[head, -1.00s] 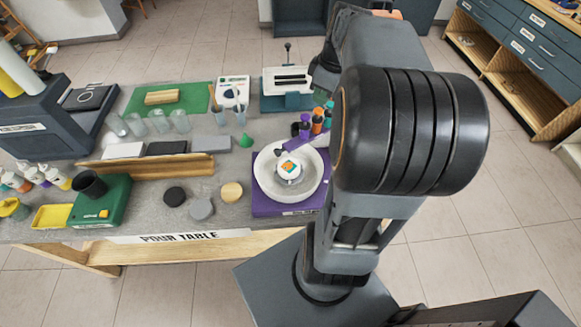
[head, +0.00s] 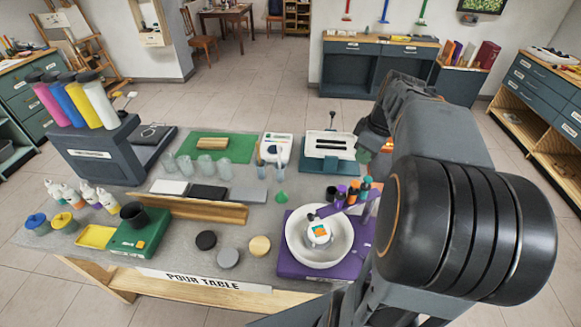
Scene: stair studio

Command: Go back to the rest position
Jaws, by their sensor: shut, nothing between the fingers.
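My arm fills the right side of the head view, with its large black ribbed joint in front. A grey link runs back from it toward the far right corner of the pour table (head: 262,247). My gripper's fingers cannot be made out; the arm hides that end. A white bowl (head: 346,245) sits on a purple base (head: 293,262) at the table's right, with a small white jar with an orange label (head: 318,232) inside it.
A teal press-like device (head: 328,153), clear cups (head: 205,167) and a green box (head: 140,238) are on the table. Blue cabinets (head: 375,72) stand at the back; floor between is clear.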

